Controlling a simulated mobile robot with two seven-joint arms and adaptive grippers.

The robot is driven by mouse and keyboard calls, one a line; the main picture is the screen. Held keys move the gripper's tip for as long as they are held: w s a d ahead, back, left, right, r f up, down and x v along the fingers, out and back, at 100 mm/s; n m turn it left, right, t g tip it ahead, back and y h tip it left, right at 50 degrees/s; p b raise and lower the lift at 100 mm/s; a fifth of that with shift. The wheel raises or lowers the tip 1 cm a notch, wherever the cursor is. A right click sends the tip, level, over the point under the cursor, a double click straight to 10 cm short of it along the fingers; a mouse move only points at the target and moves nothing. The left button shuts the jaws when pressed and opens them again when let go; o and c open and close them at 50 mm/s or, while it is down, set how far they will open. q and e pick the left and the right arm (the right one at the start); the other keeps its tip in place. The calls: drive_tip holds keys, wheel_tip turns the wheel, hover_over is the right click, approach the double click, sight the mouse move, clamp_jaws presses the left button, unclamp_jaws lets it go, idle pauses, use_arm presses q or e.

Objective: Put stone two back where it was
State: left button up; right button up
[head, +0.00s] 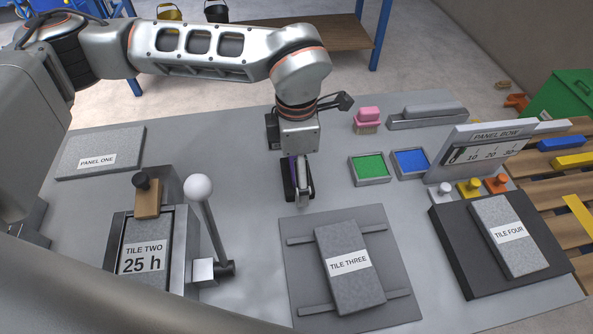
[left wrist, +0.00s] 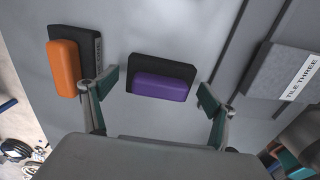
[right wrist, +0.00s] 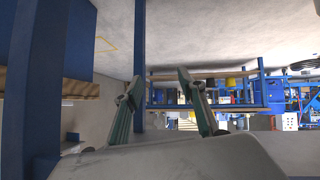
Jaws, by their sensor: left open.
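My left gripper (head: 300,190) points down over the grey bench top, in its middle. In the left wrist view its teal fingertips (left wrist: 158,92) are apart, with a purple block (left wrist: 160,87) between and beyond them. The purple block lies on a black holder (left wrist: 150,62); a sliver of purple shows beside the gripper in the head view (head: 289,178). An orange block (left wrist: 64,68) lies on another black holder (left wrist: 88,47) to the left, its label unreadable. I cannot tell which block is stone two. My right gripper (right wrist: 158,80) is open and empty, away from the bench.
Tile three (head: 345,290) lies on a grey plate in front of the left gripper. Tile two (head: 146,240) sits in a fixture with a white-knobbed lever (head: 205,200). Green (head: 370,167) and blue (head: 411,161) pads and a pink brush (head: 367,117) stand to the right.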

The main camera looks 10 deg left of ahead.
use_arm(q)
wheel_tip(320, 180, up, 11)
drive_tip(key=shift+r+p, duration=0.2)
drive_tip(key=shift+p, duration=0.35)
drive_tip(key=shift+w, duration=0.1)
